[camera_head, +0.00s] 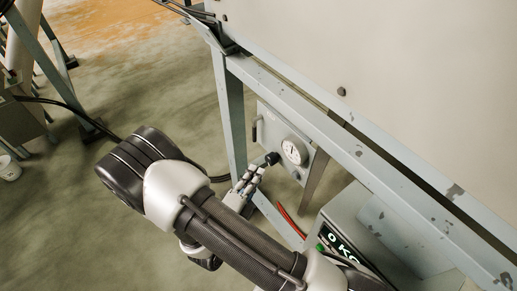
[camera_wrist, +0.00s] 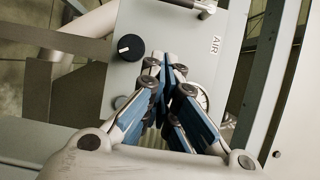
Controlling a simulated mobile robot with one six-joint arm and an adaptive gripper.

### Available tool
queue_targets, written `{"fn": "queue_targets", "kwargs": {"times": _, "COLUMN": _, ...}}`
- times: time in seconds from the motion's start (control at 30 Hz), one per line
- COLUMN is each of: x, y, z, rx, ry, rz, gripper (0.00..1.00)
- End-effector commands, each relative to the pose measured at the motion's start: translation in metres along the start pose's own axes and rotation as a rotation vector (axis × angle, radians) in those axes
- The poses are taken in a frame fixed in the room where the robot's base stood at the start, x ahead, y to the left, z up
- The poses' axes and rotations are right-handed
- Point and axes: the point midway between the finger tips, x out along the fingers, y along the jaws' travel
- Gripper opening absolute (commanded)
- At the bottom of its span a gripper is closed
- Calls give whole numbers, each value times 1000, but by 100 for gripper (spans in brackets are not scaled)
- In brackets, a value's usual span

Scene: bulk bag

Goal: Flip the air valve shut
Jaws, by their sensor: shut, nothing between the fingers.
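The grey air panel (camera_head: 268,122) is fixed to the steel frame. It carries a white round gauge (camera_head: 293,150), a black knob (camera_head: 272,158) and a handle (camera_head: 257,130) near its left edge, which looks like the valve lever. In the wrist view the panel (camera_wrist: 170,30) is marked AIR. The handle (camera_wrist: 206,8) is cut off at the top edge there, so its full position is hidden. My gripper (camera_wrist: 168,70) is shut and empty in front of the panel, beside the knob (camera_wrist: 131,47). It partly covers the gauge (camera_wrist: 203,100). In the head view my gripper (camera_head: 256,168) is just left of the knob.
A box with a lit green display (camera_head: 341,247) stands at lower right. A red hose (camera_head: 291,221) hangs below the panel. Open floor (camera_head: 120,85) lies left.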

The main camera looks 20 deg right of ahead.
Motion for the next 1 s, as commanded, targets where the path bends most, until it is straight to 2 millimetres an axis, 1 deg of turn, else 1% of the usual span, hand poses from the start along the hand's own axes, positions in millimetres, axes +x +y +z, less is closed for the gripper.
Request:
{"fn": "queue_targets", "kwargs": {"times": 0.07, "x": 6, "y": 0, "z": -1, "rx": 1, "ry": 3, "rz": 0, "gripper": 0}}
{"fn": "queue_targets", "kwargs": {"times": 0.17, "x": 20, "y": 0, "z": -2, "rx": 1, "ry": 7, "rz": -1, "gripper": 0}}
{"fn": "queue_targets", "kwargs": {"times": 0.5, "x": 92, "y": 0, "z": -3, "rx": 4, "ry": 10, "rz": -1, "gripper": 0}}
{"fn": "queue_targets", "kwargs": {"times": 0.57, "x": 103, "y": 0, "z": -3, "rx": 4, "ry": 8, "rz": -2, "gripper": 0}}
{"fn": "queue_targets", "kwargs": {"times": 0.6, "x": 102, "y": 0, "z": 9, "rx": 7, "ry": 0, "rz": -3, "gripper": 0}}
{"fn": "queue_targets", "kwargs": {"times": 0.7, "x": 105, "y": 0, "z": 23, "rx": 6, "ry": 1, "rz": -3, "gripper": 0}}
{"fn": "queue_targets", "kwargs": {"times": 0.83, "x": 108, "y": 0, "z": 34, "rx": 3, "ry": 2, "rz": -1, "gripper": 0}}
{"fn": "queue_targets", "kwargs": {"times": 1.0, "x": 109, "y": 0, "z": 38, "rx": 2, "ry": 2, "rz": -1, "gripper": 0}}
